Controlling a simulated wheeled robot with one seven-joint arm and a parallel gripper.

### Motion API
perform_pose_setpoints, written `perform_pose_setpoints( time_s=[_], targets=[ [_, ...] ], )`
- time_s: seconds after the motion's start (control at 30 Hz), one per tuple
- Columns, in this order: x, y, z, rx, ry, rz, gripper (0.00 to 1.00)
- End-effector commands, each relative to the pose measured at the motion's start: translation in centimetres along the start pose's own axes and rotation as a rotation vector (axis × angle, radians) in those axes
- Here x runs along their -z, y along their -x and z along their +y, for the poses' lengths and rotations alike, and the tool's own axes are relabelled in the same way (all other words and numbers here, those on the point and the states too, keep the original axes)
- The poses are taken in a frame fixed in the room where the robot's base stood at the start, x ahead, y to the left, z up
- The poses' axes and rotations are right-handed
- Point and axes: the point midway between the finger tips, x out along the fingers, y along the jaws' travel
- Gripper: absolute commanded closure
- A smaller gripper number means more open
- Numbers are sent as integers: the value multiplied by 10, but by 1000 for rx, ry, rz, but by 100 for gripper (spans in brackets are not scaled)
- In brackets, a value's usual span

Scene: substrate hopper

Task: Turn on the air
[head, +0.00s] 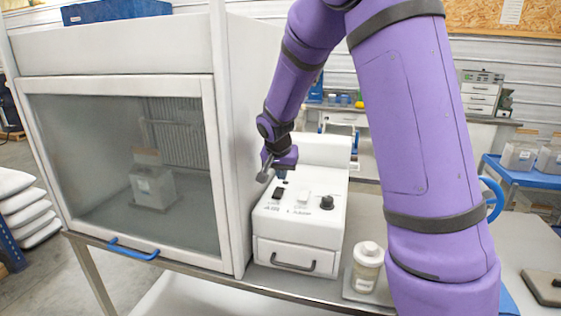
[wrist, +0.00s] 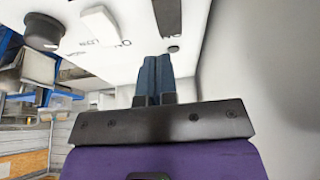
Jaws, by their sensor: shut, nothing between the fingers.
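The white control box (head: 300,220) stands on the bench beside the glass-fronted cabinet. Its sloping top carries a black switch (head: 277,194) by the lettering AIR, a white switch (head: 303,197) and a black knob (head: 326,202). My gripper (head: 265,176) is above the back left of this top, apart from the black switch as far as I can see. In the wrist view the blue fingers (wrist: 155,70) are together and empty. The black switch (wrist: 167,15) lies beyond their tips; the white switch (wrist: 100,24) and knob (wrist: 43,32) are to its left.
The cabinet (head: 130,150) rises close on the left of my gripper, with a blue handle (head: 133,250) at its lower edge. A lidded white jar (head: 367,268) stands right of the box.

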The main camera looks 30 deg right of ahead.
Motion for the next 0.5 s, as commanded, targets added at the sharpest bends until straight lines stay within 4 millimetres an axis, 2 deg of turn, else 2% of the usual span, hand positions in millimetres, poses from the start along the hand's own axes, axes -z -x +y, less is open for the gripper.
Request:
perform_pose_setpoints(
  time_s=[0.03,0.2,0.5],
  targets=[
    [0,-10,1,-4,0,-3,100],
    [0,-33,0,-2,1,-1,100],
    [0,-47,0,0,1,0,100]
  ],
)
